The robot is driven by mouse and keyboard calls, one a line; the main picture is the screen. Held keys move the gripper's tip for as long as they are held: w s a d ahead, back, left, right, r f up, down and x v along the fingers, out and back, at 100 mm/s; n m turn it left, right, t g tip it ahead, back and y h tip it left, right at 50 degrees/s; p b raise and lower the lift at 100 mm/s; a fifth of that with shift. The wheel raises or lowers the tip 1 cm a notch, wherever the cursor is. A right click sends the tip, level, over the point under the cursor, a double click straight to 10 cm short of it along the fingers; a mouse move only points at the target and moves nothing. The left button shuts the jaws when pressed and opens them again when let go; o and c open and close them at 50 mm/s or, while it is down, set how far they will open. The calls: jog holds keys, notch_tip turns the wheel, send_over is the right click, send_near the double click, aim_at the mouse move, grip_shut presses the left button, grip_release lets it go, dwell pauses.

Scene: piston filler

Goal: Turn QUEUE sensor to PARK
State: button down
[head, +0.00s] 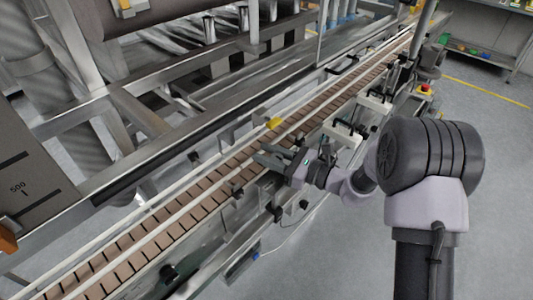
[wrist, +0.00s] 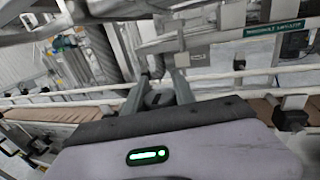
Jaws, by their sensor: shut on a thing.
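My gripper (head: 263,154) reaches in from the right over the near rail of the conveyor in the head view. In the wrist view my gripper (wrist: 157,84) has its two fingers on either side of a dark grey rounded part (wrist: 156,98), and it is shut on it. The fingers and my gripper's body hide most of this part. I cannot read a QUEUE or PARK marking in either view, so I cannot tell how the sensor is turned.
The conveyor (head: 203,208) with brown slats runs diagonally between pale guide rails. A yellow block (head: 273,123) sits at the far rail, close to my gripper. Black knobs (head: 168,272) line the near side. Grey floor (head: 335,255) is open at lower right.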

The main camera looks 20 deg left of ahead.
aim_at(276, 153)
jog(key=m+t+h, duration=0.1)
jog(key=m+t, duration=0.1)
jog(key=t, duration=0.1)
jog(key=w+m+t+h+p, duration=0.1)
jog(key=m+t+h, duration=0.1)
jog(key=t, duration=0.1)
jog(key=m+t+h+p, duration=0.1)
jog(key=m+t, duration=0.1)
jog(key=t, duration=0.1)
jog(key=shift+w+d+m, duration=0.2)
jog(key=shift+d+m, duration=0.1)
jog(key=shift+d, duration=0.05)
jog(key=m+t+h+p, duration=0.2)
jog(key=h, duration=0.1)
jog(key=m+t+h+p, duration=0.1)
jog(key=shift+w+d+r+m+t+h, duration=0.1)
jog(key=shift+w+d+m+t+h, duration=0.2)
jog(key=shift+d+t+h, duration=0.1)
jog(key=shift+w+d+m+t+h+p, duration=0.15)
jog(key=shift+m+t+h+p, duration=0.35)
jog(key=shift+m+h+p, duration=0.4)
jog(key=shift+d, duration=0.1)
jog(key=c, duration=1)
grip_release()
jog(key=shift+c, duration=0.2)
